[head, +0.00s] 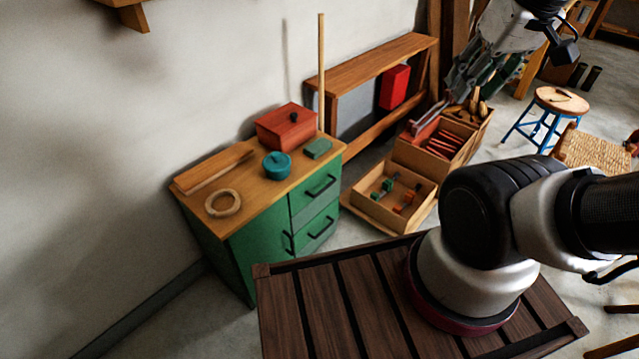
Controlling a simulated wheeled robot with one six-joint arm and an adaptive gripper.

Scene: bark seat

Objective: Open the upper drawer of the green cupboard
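The green cupboard (253,250) stands against the wall at left centre, with a wooden top. Its upper drawer (304,203) is at the right of the front and looks shut, flush with the front. A dark bar handle (321,186) is on it. The lower drawer (312,240) below has a similar handle and also looks shut. My gripper (468,88) is at the upper right, raised, well apart from the cupboard. Its grey fingers overlap in this view, so their opening is unclear. I see nothing held in it.
On the cupboard top are a red box (287,126), a teal pot (277,165), a green block (318,148), a wooden ring (222,203) and a board (212,169). Open wooden crates (372,209) stand right of the cupboard. A blue-legged stool (560,101) stands far right.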

